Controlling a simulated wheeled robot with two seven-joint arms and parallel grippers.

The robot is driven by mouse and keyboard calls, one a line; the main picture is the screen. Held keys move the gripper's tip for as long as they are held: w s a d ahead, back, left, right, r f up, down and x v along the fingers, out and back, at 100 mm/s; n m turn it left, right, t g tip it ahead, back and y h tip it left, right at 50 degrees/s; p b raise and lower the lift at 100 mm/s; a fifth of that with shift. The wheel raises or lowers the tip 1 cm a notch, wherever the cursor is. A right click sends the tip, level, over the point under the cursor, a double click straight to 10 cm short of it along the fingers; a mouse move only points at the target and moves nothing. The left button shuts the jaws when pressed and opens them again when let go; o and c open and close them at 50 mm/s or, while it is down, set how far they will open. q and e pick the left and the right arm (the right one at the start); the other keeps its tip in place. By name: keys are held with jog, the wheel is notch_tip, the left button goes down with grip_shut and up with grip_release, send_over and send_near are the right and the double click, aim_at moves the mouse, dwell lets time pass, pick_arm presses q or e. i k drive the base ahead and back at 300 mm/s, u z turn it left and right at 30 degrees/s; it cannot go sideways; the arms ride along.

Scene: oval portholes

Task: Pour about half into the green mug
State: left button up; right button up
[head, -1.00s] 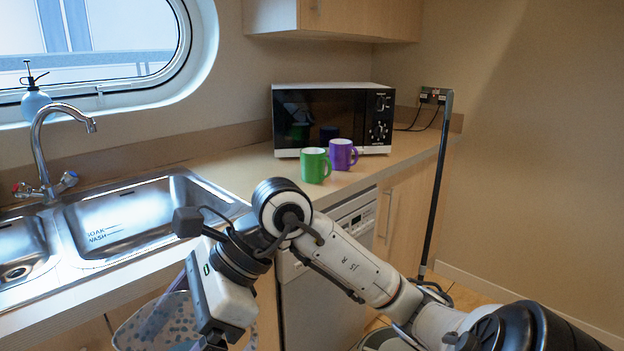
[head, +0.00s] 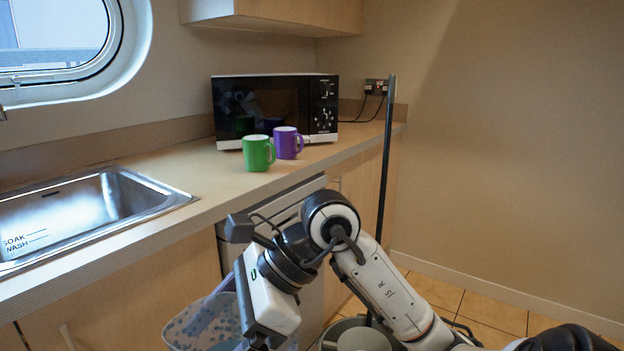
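The green mug (head: 257,153) stands upright on the worktop in front of the microwave, its handle to the right. What is inside it cannot be seen. A purple mug (head: 287,143) stands upright just behind it to the right. My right arm comes in from the lower right, below and in front of the worktop, well short of the mugs. Its gripper end runs off the bottom edge, so its fingers are not visible. My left arm and gripper are out of view. No pouring vessel is visible in a gripper.
A microwave (head: 276,108) stands behind the mugs. A steel sink (head: 105,199) is set in the worktop (head: 190,165) at left, with bare worktop between. A patterned basket (head: 205,325) is low in front of the cupboards. A dark pole (head: 387,160) stands at the worktop's right end.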

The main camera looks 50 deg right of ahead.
aim_at(256, 147)
jog(key=z, duration=3.45)
jog(key=k, duration=1.45)
jog(key=u, duration=1.55)
jog(key=i, duration=1)
jog(key=z, duration=0.3)
